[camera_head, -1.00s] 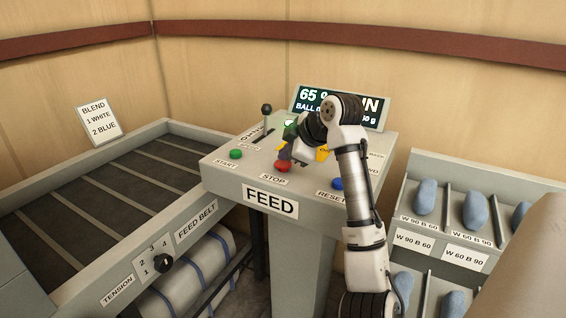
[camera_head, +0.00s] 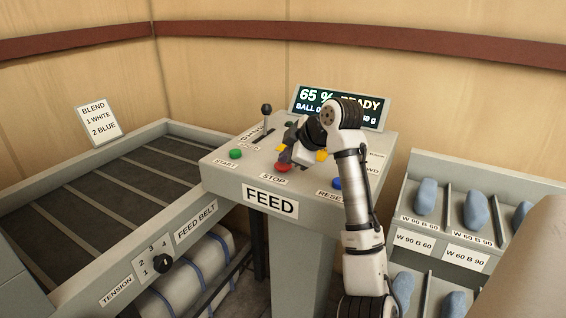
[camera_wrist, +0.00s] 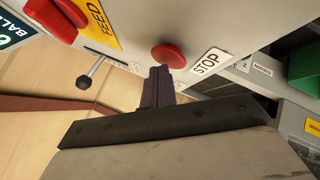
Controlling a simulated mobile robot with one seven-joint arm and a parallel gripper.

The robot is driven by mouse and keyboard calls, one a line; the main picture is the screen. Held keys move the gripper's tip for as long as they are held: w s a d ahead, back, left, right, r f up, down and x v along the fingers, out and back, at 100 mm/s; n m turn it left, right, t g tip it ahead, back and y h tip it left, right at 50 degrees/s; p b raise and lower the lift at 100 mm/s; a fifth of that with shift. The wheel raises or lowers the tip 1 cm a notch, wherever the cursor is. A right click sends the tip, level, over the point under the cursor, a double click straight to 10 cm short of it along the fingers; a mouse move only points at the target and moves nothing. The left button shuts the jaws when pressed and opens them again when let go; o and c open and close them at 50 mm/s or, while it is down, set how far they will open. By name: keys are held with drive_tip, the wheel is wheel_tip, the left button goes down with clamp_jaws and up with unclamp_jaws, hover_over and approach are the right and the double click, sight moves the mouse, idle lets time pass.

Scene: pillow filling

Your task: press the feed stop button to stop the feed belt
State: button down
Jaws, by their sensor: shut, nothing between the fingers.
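The red STOP button (camera_head: 283,167) is on the sloped top of the grey FEED console (camera_head: 230,178), between the green START button (camera_head: 236,154) and the blue RESET button (camera_head: 337,183). My gripper (camera_head: 285,156) is shut and empty, with its fingertips right at the STOP button. In the wrist view the dark closed fingers (camera_wrist: 160,84) point at the red button (camera_wrist: 168,56) beside its STOP label; I cannot tell whether they touch it. The display (camera_head: 330,104) reads 65 % READY, its lower line partly covered by my arm. The feed belt (camera_head: 100,200) lies left of the console.
A lever (camera_head: 266,112) stands up at the console's back left. A tension knob (camera_head: 160,262) is on the belt's side. A rack of blue-grey pillow-like pieces (camera_head: 475,210) stands at right. A BLEND sign (camera_head: 98,118) stands behind the belt.

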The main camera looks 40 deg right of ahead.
sight(287, 166)
drive_tip(key=shift+r+p, duration=0.75)
drive_tip(key=shift+r, duration=0.2)
wheel_tip(287, 166, up, 5)
drive_tip(key=p, duration=0.4)
drive_tip(key=shift+s+f, duration=0.1)
idle(0.9)
